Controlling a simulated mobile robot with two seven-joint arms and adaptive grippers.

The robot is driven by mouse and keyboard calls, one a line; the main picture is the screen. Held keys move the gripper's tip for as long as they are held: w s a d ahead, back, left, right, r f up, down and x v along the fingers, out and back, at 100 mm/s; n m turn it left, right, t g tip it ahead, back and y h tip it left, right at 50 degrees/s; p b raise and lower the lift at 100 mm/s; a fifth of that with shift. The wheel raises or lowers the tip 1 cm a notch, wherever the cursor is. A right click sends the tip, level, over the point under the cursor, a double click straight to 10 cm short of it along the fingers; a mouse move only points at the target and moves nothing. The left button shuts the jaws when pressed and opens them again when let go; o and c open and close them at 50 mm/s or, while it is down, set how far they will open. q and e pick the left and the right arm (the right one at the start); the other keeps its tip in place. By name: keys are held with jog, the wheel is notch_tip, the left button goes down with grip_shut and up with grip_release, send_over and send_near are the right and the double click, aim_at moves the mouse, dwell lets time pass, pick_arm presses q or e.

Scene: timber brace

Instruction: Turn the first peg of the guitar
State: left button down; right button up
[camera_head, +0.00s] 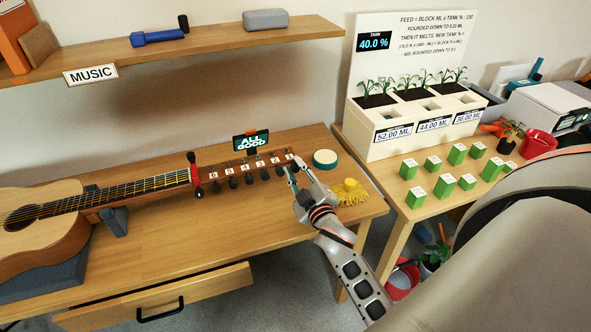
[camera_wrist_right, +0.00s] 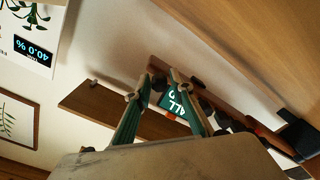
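The acoustic guitar (camera_head: 95,208) lies on the table with its neck pointing right. Its headstock (camera_head: 243,170) carries lettered labels and a row of dark pegs (camera_head: 249,179) along the near edge; it also shows in the right wrist view (camera_wrist_right: 222,92). A small tuner display (camera_head: 251,142) behind the headstock reads "ALL GOOD". My right gripper (camera_head: 291,172) is at the headstock's right end, by the last pegs. In the right wrist view its fingers (camera_wrist_right: 160,84) stand apart, with the display visible between them. Whether it touches a peg cannot be told. My left gripper is out of view.
A shelf (camera_head: 180,50) hangs above. The drawer (camera_head: 160,300) is slightly out. Green blocks (camera_head: 441,188) and a planter (camera_head: 420,130) stand on the right table.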

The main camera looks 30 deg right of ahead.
jog(key=v, duration=0.7)
jog(key=shift+s, duration=0.3)
dwell(0.4)
jog(key=s+f+g, duration=0.4)
jog(key=s+g, duration=0.1)
jog(key=s, duration=0.5)
jog(key=s+f+g, duration=0.3)
jog(key=s+g, duration=0.3)
jog(key=s, duration=0.3)
jog(key=a+f+m+t+y, duration=0.2)
jog(key=a+f+t+y, duration=0.2)
jog(key=a+f, duration=1)
jog(key=shift+w+a+y, duration=0.4)
jog(key=shift+a+y, duration=0.35)
jog(key=shift+y, duration=0.45)
